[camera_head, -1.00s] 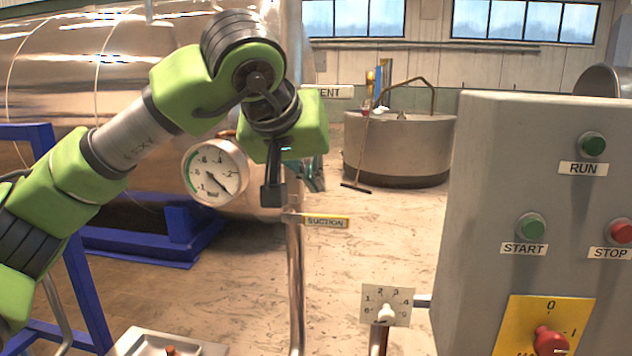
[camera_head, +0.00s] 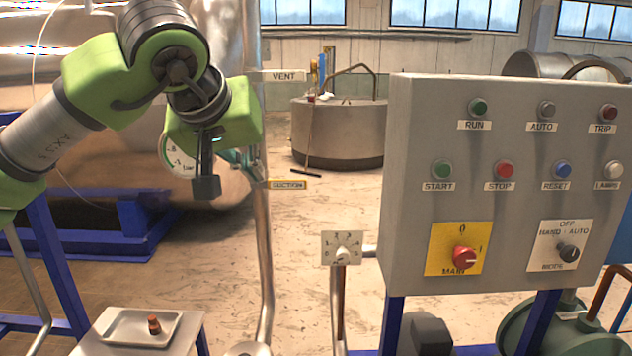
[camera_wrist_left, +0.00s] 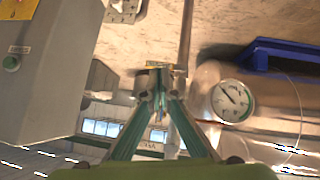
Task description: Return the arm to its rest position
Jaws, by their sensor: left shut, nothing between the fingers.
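My left arm comes in from the left in the head view, bent at a green wrist. Its left gripper (camera_head: 246,164) is mostly hidden behind the wrist, with a bit of teal finger showing. In the left wrist view the two teal fingers (camera_wrist_left: 158,88) meet at their tips and hold nothing. The yellow SUCTION tag (camera_head: 287,184) on the vertical pipe is close to the gripper in the head view; I cannot tell if they touch. My right gripper is not in view.
A round gauge (camera_head: 178,160) is partly covered by my wrist. A grey control panel (camera_head: 400,240) with buttons and switches stands at right. A tray (camera_head: 118,329) holds a small reddish piece (camera_head: 154,324). Open floor lies behind.

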